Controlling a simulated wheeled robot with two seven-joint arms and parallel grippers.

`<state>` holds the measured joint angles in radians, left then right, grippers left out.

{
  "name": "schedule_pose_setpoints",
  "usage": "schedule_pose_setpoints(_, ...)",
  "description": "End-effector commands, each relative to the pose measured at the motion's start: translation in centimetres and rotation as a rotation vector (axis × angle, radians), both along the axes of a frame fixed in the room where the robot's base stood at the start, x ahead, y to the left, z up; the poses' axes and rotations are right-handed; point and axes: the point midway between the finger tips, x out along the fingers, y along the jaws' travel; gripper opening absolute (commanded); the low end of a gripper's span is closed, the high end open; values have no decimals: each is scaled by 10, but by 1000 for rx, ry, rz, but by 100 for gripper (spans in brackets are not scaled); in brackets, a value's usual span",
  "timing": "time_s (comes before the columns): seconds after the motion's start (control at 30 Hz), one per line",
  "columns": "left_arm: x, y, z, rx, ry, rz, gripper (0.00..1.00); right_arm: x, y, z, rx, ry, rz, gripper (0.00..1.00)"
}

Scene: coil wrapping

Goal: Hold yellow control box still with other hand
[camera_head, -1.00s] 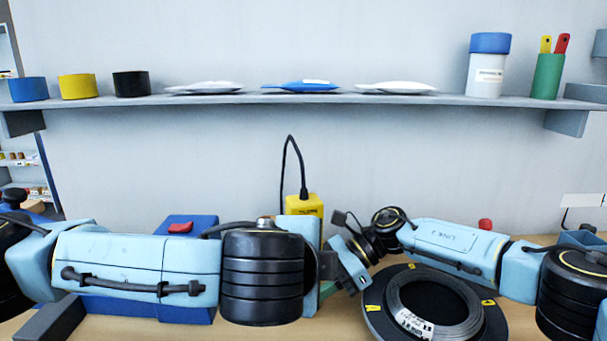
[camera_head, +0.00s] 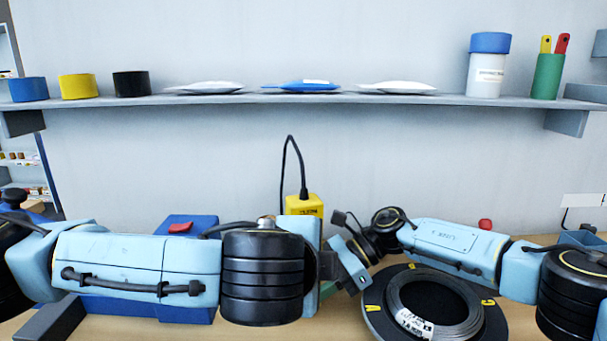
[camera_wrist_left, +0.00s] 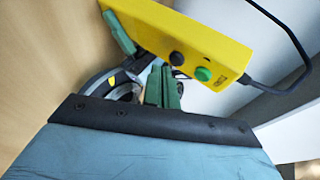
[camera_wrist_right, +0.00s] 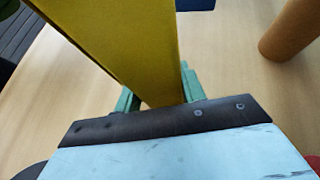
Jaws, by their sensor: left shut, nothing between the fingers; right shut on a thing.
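The yellow control box (camera_head: 305,206) stands at the back of the table, with a black cable rising from its top; my left arm hides its lower part. In the left wrist view the box (camera_wrist_left: 190,42) shows a black knob (camera_wrist_left: 177,58) and a green button (camera_wrist_left: 203,74). My right gripper (camera_wrist_right: 160,90) is shut on the box (camera_wrist_right: 115,40), one finger on each side. Both grippers are mostly hidden in the head view.
A wire coil (camera_head: 396,300) lies on a black disc (camera_head: 490,325) with yellow marks, at the front right. A blue block with a red switch (camera_head: 180,228) is behind my left arm. An orange-brown cylinder (camera_wrist_right: 290,32) stands nearby. A shelf (camera_head: 350,99) runs above.

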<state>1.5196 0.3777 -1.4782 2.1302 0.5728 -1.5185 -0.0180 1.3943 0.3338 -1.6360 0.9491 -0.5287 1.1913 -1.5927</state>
Motion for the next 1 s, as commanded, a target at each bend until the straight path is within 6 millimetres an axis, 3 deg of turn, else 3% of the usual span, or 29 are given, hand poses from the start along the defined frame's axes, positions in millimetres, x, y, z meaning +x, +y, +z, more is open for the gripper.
schedule_pose_setpoints(1.0, 9, 3, 0, 0, 0, 0, 0, 0, 0, 0, 0, 0, 0, 27)
